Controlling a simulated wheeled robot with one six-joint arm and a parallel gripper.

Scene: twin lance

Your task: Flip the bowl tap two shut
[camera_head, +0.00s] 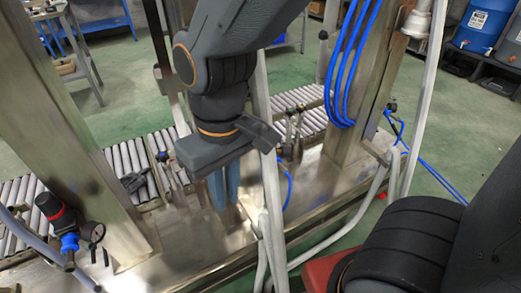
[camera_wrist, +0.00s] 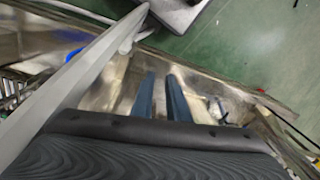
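My gripper (camera_head: 223,190) hangs over the steel machine deck (camera_head: 205,238), fingers pointing down, in the head view. In the wrist view its two blue fingers (camera_wrist: 161,92) stand apart with a clear gap and nothing between them. Small lever fittings (camera_head: 292,125) stand behind and right of my gripper; others (camera_head: 165,160) stand to its left, by the rollers. I cannot tell which of these, if any, is bowl tap two, or how its handle is set. A small fitting (camera_wrist: 216,108) shows right of the fingers in the wrist view.
A pale slanted bar (camera_head: 268,170) passes close on the right of my gripper. Steel posts (camera_head: 62,115) and (camera_head: 352,95) stand either side. A regulator with a red ring (camera_head: 55,212) is at the left. Blue hoses (camera_head: 350,60) hang at the right. Rollers (camera_head: 125,160) run behind.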

